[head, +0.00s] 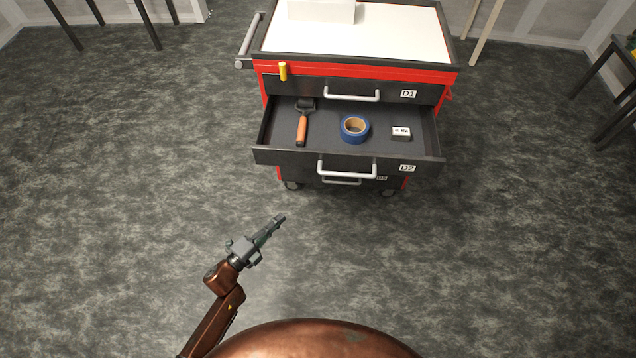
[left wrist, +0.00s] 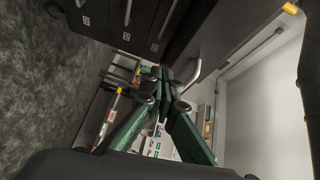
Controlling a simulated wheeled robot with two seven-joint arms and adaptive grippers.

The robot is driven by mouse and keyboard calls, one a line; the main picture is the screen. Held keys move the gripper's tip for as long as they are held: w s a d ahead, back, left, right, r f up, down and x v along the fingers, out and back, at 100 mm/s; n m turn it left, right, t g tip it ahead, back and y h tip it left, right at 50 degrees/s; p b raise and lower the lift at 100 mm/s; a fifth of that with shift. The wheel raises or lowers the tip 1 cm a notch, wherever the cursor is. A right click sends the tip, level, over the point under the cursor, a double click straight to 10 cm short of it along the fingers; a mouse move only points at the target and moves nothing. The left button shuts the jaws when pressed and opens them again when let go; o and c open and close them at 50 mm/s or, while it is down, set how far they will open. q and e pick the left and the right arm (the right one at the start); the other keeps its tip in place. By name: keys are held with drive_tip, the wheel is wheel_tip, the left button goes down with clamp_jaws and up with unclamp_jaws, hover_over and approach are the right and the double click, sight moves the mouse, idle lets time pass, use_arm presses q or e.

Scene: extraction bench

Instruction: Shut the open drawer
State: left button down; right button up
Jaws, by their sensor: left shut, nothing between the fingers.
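The drawer labelled D2 (head: 285,158) is pulled out from a red and black tool cart (head: 350,70), with a silver handle (head: 347,173) on its front. My right gripper is not in view.
Drawer D1 (head: 300,86) above is closed, with a yellow piece (head: 283,71) at its left. A white box (head: 321,10) stands on the cart's white top (head: 400,35). A side rail (head: 248,42) sticks out left. The floor in front is clear.

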use_arm(q)
drive_tip(key=d+r+m+g+h+b, duration=0.1)
drive_tip(key=d+r+m+h, duration=0.35)
drive_tip(key=d+r, duration=0.2)
drive_tip(key=w+d+r+b, duration=0.2)
drive_tip(key=w+d, duration=0.3)
drive_tip(key=w, duration=0.5)
drive_tip(key=shift+d+r+m+y+b, duration=0.35)
drive_tip(key=shift+d+r+b, duration=0.05)
drive_tip(key=shift+b, duration=0.35)
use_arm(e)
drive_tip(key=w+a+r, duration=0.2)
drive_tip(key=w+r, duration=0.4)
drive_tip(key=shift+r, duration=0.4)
use_arm(q)
drive_tip(key=shift+w, duration=0.1)
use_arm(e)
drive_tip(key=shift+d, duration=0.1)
